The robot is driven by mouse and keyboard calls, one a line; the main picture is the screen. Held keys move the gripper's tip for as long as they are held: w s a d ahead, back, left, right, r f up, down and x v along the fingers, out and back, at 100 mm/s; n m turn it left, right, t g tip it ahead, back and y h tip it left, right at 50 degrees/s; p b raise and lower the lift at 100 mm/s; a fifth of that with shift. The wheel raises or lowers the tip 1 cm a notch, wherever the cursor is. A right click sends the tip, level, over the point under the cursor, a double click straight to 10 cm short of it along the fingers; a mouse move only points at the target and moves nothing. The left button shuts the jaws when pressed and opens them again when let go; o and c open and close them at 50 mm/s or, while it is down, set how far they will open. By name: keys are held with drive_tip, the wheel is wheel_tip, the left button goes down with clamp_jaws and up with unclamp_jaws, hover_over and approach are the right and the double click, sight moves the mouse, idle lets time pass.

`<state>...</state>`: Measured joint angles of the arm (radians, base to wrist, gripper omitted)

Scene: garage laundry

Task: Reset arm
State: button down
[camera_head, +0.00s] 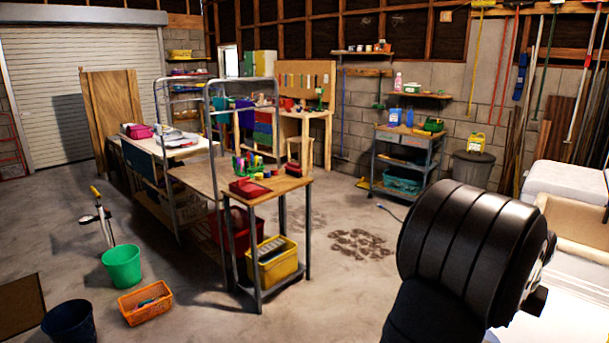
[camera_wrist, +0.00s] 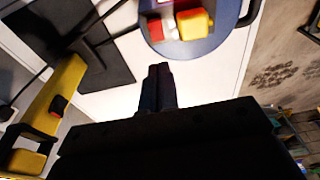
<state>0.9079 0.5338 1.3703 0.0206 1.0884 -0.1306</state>
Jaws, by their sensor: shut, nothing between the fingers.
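My gripper (camera_wrist: 158,75) shows in the wrist view, its two dark fingers shut together with nothing between them. It hangs above a white surface (camera_wrist: 115,85). Beyond the fingertips, a blue round tray (camera_wrist: 205,48) holds a yellow item (camera_wrist: 193,24) and red and white pieces. The fingers look apart from the tray. In the head view, my black arm fills the lower right, and the gripper itself is not visible there.
In the wrist view, a black flat object (camera_wrist: 85,50) and a yellow item (camera_wrist: 62,90) lie at the left.

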wheel_tip(320, 180, down, 7)
drive_tip(key=shift+r, duration=0.1)
idle(0.4)
drive_tip(key=shift+r, duration=0.15)
wheel_tip(320, 180, up, 16)
drive_tip(key=s+a, duration=0.2)
wheel_tip(320, 180, down, 6)
drive_tip(key=shift+w+d, duration=0.15)
idle(1.1)
